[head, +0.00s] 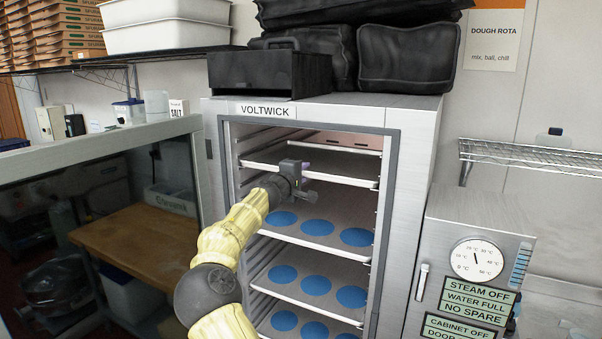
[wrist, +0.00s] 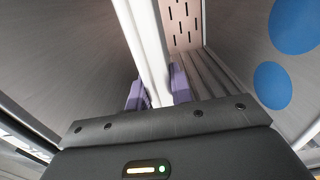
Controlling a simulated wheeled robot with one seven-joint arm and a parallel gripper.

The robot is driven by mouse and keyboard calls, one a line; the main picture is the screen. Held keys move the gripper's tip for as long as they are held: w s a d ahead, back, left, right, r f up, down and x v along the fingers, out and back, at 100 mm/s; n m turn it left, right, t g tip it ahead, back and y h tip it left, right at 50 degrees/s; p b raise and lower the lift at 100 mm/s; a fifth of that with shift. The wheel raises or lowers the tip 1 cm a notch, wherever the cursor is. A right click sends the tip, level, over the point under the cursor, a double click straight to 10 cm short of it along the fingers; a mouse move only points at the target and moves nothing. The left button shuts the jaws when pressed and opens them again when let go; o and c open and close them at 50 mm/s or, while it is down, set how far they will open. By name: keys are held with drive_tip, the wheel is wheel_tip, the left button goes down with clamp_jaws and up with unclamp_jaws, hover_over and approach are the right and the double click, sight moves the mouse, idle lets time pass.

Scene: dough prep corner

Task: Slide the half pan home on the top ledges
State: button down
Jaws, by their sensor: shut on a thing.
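The half pan (head: 340,168) is a grey sheet with a pale rim, with no discs visible on it. It lies level at the top of the open VOLTWICK cabinet (head: 412,190), mostly inside, its front rim near the opening. I cannot tell how far its back edge is from the rear wall. My gripper (head: 297,172) is shut on the middle of the front rim. In the wrist view the purple finger pads (wrist: 160,88) sit on both sides of the pale rim (wrist: 147,45). The ledges under the pan are mostly hidden.
Lower pans with blue discs (head: 318,227) fill the levels below. A framed glass door (head: 105,140) stands at the left. Black bags (head: 400,58) and a black box (head: 268,72) sit on top. A steam cabinet (head: 470,265) stands close at the right.

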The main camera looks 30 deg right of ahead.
drive_tip(key=shift+p+x, duration=0.3)
drive_tip(key=shift+x, duration=0.45)
drive_tip(key=c, duration=1.1)
unclamp_jaws()
drive_tip(key=shift+a+r, duration=0.1)
drive_tip(key=shift+c, duration=0.2)
drive_tip(key=shift+s+a+f+b, duration=0.2)
drive_tip(key=shift+a+f+b, duration=0.1)
drive_tip(key=shift+b, duration=0.3)
drive_tip(key=b+v, duration=0.6)
drive_tip(key=v, duration=0.1)
drive_tip(key=shift+r, duration=0.25)
drive_tip(key=shift+s, duration=0.15)
